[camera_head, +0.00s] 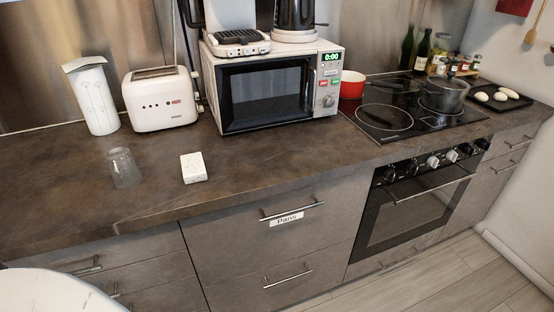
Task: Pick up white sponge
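The white sponge (193,168) is a small white block with a speckled top. It lies on the brown countertop (240,165), in front of the toaster and right of a clear glass. Nothing covers it. Neither of my grippers shows in the head view.
A clear glass (123,167) stands left of the sponge. A white toaster (160,99), a white container (92,97) and a microwave (278,87) stand behind. The cooktop (415,108) with pots is at the right. The counter around the sponge's front and right is clear.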

